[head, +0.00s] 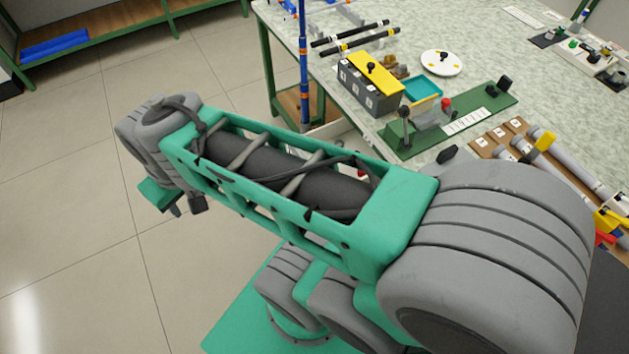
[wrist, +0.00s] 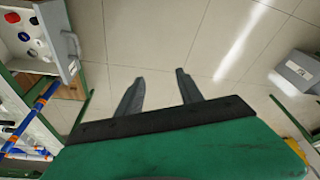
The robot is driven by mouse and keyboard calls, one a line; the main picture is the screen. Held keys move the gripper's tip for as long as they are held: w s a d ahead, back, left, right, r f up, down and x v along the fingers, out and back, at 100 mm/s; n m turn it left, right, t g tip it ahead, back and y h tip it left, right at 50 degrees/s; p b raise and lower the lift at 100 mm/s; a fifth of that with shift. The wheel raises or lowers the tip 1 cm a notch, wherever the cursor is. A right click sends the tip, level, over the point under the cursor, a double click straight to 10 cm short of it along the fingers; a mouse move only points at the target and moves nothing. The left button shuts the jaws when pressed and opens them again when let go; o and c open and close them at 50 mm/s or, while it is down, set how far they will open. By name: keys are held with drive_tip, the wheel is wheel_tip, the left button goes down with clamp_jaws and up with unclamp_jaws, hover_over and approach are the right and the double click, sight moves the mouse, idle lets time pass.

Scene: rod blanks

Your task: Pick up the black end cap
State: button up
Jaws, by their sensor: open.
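Small round caps lie in an open grey drawer (wrist: 60,40) at the upper left of the wrist view. A dark one (wrist: 31,53) among them looks like the black end cap, but it is too small to be sure. Red, blue and white pieces lie near it. My gripper (wrist: 159,76) is open and empty, pointing at bare floor, with the drawer off to its left. In the head view the gripper is small, at the left end of my arm, away from the table, and partly hidden by the arm.
The speckled worktable (head: 470,75) holds a grey bin with a yellow lid (head: 372,80), a green board (head: 460,120) and several rods on a wooden rack (head: 510,150). A blue-and-orange upright pole (head: 304,60) stands near the table edge. Floor (head: 70,200) at left is clear.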

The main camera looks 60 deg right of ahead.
drive_tip(key=shift+o, duration=0.4)
drive_tip(key=w+d+f+m+g+h+b, duration=0.1)
drive_tip(key=w+d+f+m+b, duration=0.1)
drive_tip(key=d+f+m, duration=0.3)
drive_tip(key=w+d+m, duration=0.1)
drive_tip(key=d, duration=0.3)
drive_tip(key=shift+w+f+m+b, duration=0.15)
drive_tip(key=shift+f+m+b, duration=0.2)
drive_tip(key=shift+f+m, duration=0.05)
drive_tip(key=s+d+f+m+g+h+b, duration=0.1)
drive_tip(key=s+d+f+m+g+b, duration=0.15)
drive_tip(key=d+f+m, duration=0.75)
drive_tip(key=s+d+f+m+g+h+b, duration=0.15)
drive_tip(key=s+d+f+m, duration=0.35)
drive_tip(key=d, duration=0.9)
drive_tip(key=s+d+f+m, duration=0.2)
drive_tip(key=d+f, duration=0.1)
drive_tip(key=f, duration=0.1)
drive_tip(key=s+d+f+m+g+b, duration=0.1)
drive_tip(key=s+d+f+m, duration=0.1)
drive_tip(key=f, duration=0.3)
drive_tip(key=s+d+f+m, duration=0.2)
drive_tip(key=s+d+f, duration=0.1)
drive_tip(key=f, duration=0.1)
drive_tip(key=shift+s+d+f+g+y+b, duration=0.3)
drive_tip(key=shift+s+d+g+y+b, duration=0.05)
drive_tip(key=shift+d+g, duration=0.05)
drive_tip(key=shift+s+d+f, duration=0.1)
drive_tip(key=shift+f, duration=0.2)
drive_tip(key=shift+c, duration=0.3)
